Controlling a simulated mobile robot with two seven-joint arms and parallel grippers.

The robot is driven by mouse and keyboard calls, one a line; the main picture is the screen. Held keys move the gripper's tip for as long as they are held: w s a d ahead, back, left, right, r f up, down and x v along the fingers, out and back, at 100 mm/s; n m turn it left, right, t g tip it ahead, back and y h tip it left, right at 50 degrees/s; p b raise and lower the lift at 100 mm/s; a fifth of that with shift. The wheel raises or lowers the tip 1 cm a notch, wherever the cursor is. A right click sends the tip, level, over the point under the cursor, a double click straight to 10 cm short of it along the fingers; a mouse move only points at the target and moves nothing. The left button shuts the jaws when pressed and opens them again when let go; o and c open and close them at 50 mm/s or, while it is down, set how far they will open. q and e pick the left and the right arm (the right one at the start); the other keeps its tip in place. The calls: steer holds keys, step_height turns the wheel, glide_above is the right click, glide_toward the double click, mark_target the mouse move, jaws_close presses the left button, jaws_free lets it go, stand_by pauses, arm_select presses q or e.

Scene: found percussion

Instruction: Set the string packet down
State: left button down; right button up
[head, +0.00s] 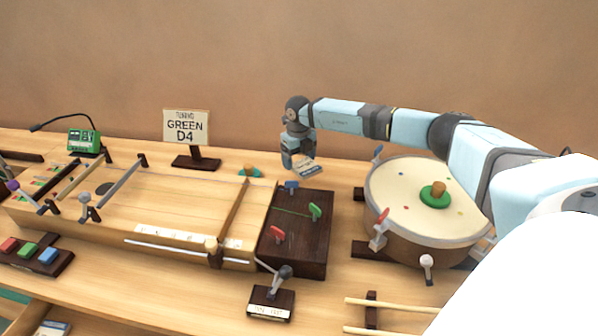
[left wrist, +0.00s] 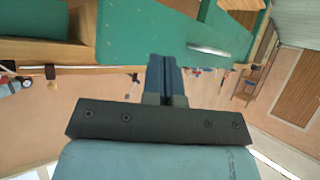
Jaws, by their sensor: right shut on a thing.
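My right gripper (head: 299,166) points down over the back of the bench, between the sign and the round drum. It is shut on the string packet (head: 309,169), a small pale packet with a dark band. The packet is at or just above the bench top; I cannot tell if it touches. The gripper hides part of it. My left gripper (left wrist: 166,75) shows only in the left wrist view. Its blue fingers are together with nothing visible between them.
A round drum (head: 410,185) stands right of the packet. A dark wooden block with coloured pegs (head: 297,240) and a long wooden string box (head: 165,205) lie in front. A "GREEN D4" sign (head: 186,127) stands at the back left. Bare bench (head: 340,180) lies beside the packet.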

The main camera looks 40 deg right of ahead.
mark_target(299, 170)
steer(key=shift+f+b, duration=0.35)
steer(key=shift+f, duration=2.1)
steer(key=o, duration=0.8)
steer(key=shift+r, duration=0.15)
step_height(299, 170, up, 12)
steer(key=shift+r+p, duration=0.1)
steer(key=shift+p, duration=0.75)
